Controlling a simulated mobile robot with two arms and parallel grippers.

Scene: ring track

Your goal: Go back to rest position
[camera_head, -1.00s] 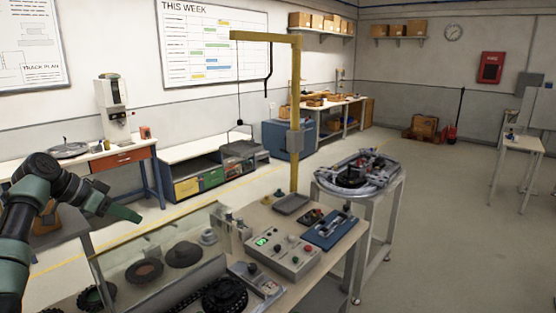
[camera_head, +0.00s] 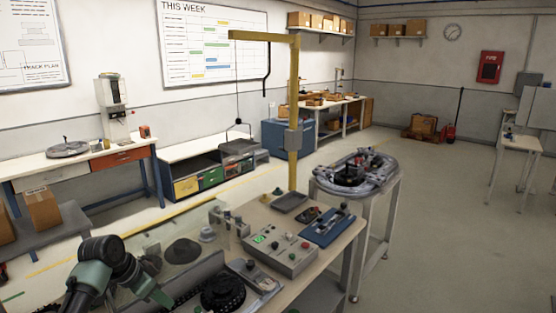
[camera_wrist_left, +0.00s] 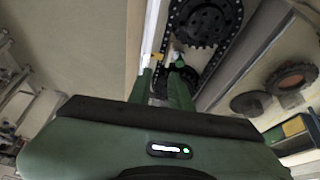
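My left gripper (camera_head: 162,298) is low at the bottom left of the head view, by the near left part of the workbench. In the left wrist view its two green fingers (camera_wrist_left: 161,76) stand apart with a gap between them, and I see nothing held. Beyond the fingers are a black toothed sprocket (camera_wrist_left: 207,18) and a chain track. The sprocket also shows in the head view (camera_head: 223,291), right of the gripper. My right gripper is in neither view.
The workbench carries a grey control box (camera_head: 275,250), a blue fixture (camera_head: 327,227) and a grey tray (camera_head: 290,202). A dark disc (camera_head: 183,251) lies behind the gripper. A yellow post (camera_head: 294,110) rises at the back. A ring track (camera_head: 357,173) stands right. Floor is clear at right.

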